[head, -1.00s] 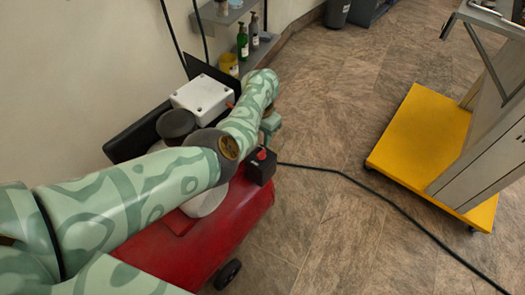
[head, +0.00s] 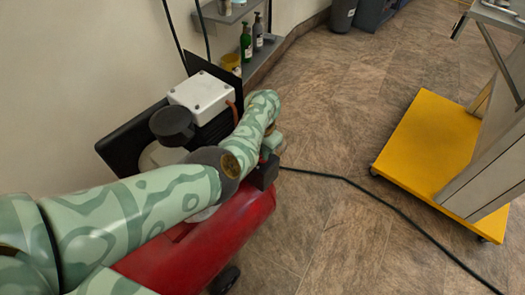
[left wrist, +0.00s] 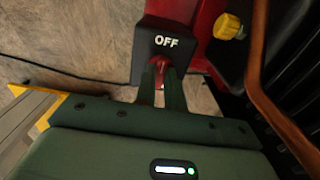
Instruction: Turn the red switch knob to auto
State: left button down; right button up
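The black switch box (head: 265,174) sits on the red tank's end in the head view, partly behind my left arm. In the left wrist view the box (left wrist: 165,42) shows the white word OFF on its face. The red switch knob (left wrist: 158,66) is below that word, between the fingertips of my left gripper (left wrist: 161,85). The fingers are close together, one on each side of the knob, and appear to touch it. They hide part of it. In the head view my left gripper (head: 272,145) is mostly hidden by its arm. My right gripper is not in view.
The red tank (head: 210,245) has a white box (head: 202,94) and a black round filter (head: 172,125) above it. A copper pipe (left wrist: 262,75) and yellow knob (left wrist: 228,26) are near the gripper. A black cable (head: 385,205) crosses open floor towards a yellow cart (head: 425,140).

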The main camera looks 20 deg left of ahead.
pick_arm(q)
jog(key=shift+m, duration=0.4)
jog(key=shift+m+p, duration=0.35)
jog(key=shift+m, duration=0.25)
jog(key=m, duration=0.2)
jog(key=shift+m, duration=0.3)
jog(key=m, duration=0.5)
jog(key=shift+p, duration=0.4)
jog(key=m, duration=0.4)
jog(key=shift+m, duration=2.3)
